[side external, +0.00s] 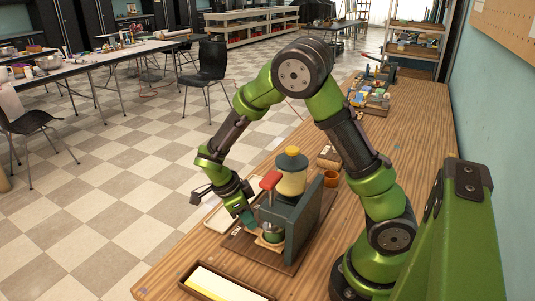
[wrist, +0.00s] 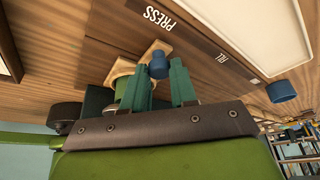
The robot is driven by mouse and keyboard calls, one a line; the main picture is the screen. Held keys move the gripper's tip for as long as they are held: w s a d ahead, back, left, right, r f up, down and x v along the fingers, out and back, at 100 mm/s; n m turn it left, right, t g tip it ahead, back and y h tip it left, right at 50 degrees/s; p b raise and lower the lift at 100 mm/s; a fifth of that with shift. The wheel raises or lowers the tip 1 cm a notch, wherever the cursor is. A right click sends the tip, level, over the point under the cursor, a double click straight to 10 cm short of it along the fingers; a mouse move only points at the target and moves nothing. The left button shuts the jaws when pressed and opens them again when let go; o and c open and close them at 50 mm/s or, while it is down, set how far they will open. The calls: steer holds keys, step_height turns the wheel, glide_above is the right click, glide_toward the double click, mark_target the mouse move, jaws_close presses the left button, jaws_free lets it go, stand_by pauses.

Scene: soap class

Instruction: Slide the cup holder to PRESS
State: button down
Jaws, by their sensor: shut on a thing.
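The cup holder (wrist: 153,47) is a pale wooden piece with a blue knob (wrist: 158,66). In the wrist view it lies beside the PRESS label (wrist: 164,19), nearer to it than to the FILL label (wrist: 222,60). My gripper (wrist: 165,75) has its two teal fingers on either side of the knob and is shut on it. A green cup (wrist: 130,92) shows partly behind the left finger. In the side view my gripper (side external: 252,222) is low at the front of the dispenser stand, beside the cup holder (side external: 270,242); the knob is hidden there.
A dark upright panel (side external: 305,220) carries a yellow container (side external: 291,175) and a red press handle (side external: 270,181) above the cup. A second blue knob (wrist: 281,91) sits near the FILL side.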

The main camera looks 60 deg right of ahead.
steer(key=shift+a, duration=1.4)
steer(key=c, duration=0.9)
jaws_free()
steer(key=shift+d, duration=0.1)
steer(key=shift+w+r, duration=0.1)
steer(key=shift+r, duration=0.05)
steer(key=v, duration=1.6)
steer(key=shift+r, duration=0.25)
